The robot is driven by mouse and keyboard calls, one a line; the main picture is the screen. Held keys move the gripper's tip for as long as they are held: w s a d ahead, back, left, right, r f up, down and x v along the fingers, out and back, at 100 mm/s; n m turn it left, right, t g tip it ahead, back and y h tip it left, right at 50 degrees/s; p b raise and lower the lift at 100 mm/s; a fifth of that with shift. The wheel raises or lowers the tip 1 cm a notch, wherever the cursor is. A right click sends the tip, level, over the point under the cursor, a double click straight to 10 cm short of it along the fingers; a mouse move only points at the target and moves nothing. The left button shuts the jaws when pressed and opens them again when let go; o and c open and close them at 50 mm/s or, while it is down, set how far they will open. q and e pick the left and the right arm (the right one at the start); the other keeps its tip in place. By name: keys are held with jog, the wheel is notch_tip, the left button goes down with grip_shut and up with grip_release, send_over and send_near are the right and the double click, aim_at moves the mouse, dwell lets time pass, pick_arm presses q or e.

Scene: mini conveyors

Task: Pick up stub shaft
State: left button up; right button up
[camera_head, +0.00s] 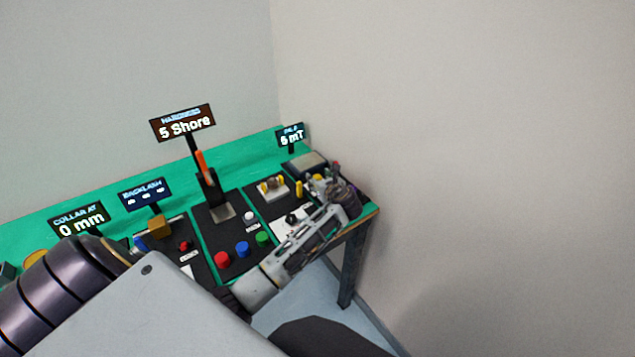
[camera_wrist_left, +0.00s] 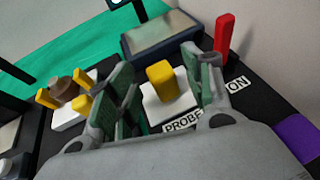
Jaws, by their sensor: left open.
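No part is labelled as the stub shaft, so I cannot tell for certain which it is. A small brown and grey round piece (camera_wrist_left: 64,89) sits between yellow posts on a white base, left of my gripper in the left wrist view; it also shows in the head view (camera_head: 272,184). My left gripper (camera_wrist_left: 165,75) is open, with dark green finger pads. A yellow probe block (camera_wrist_left: 161,82) on a white base marked PROBE appears between the fingers, apart from both. In the head view my left gripper (camera_head: 332,187) is over the bench's right end. My right gripper is not in view.
A grey-topped device (camera_wrist_left: 160,36) stands behind the probe, with a red post (camera_wrist_left: 223,38) to its right. A purple patch (camera_wrist_left: 297,131) lies at the right. Red (camera_head: 222,259), blue (camera_head: 242,249) and green (camera_head: 262,239) buttons line the bench front. An upright hardness tester (camera_head: 205,180) stands mid-bench.

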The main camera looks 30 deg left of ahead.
aim_at(318, 176)
pick_arm(q)
jog(key=shift+x, duration=1.15)
jog(key=shift+c, duration=1.1)
jog(key=c, duration=0.5)
grip_shut()
jog(key=shift+r, duration=0.75)
notch_tip(318, 176, up, 5)
jog(key=shift+f+p, duration=0.1)
jog(key=shift+p, duration=0.2)
notch_tip(318, 176, up, 3)
jog(key=shift+r, duration=0.35)
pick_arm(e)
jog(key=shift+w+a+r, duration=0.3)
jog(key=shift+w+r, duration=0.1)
